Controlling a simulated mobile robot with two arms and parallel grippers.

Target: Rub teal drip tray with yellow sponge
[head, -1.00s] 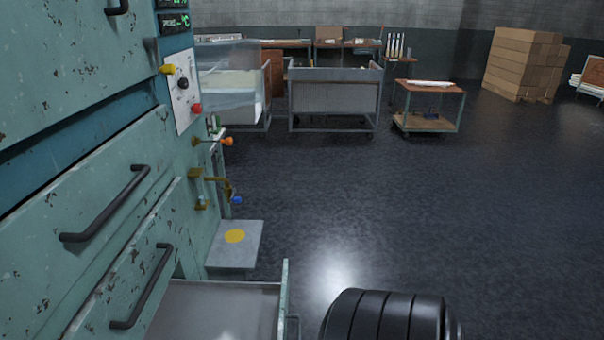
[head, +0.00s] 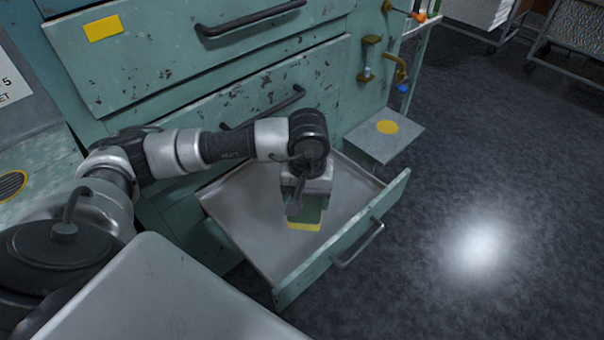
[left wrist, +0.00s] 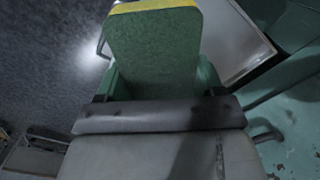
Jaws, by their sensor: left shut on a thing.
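The teal drip tray (head: 345,240) is pulled out like a drawer from the worn teal cabinet, with a bare grey metal inside and a handle on its front. My left gripper (head: 304,203) is over the middle of the tray, pointing down, shut on the yellow sponge (head: 305,226). The sponge shows a green face and a yellow edge; it also shows in the left wrist view (left wrist: 152,45), with part of the tray (left wrist: 235,40) beyond it. I cannot tell whether the sponge touches the tray floor. My right gripper is not in view.
A grey shelf with a yellow dot (head: 384,135) stands just right of the tray. Brass valves (head: 395,68) stick out above it. A cabinet handle (head: 264,107) is behind my left arm. Open dark floor (head: 480,190) lies to the right.

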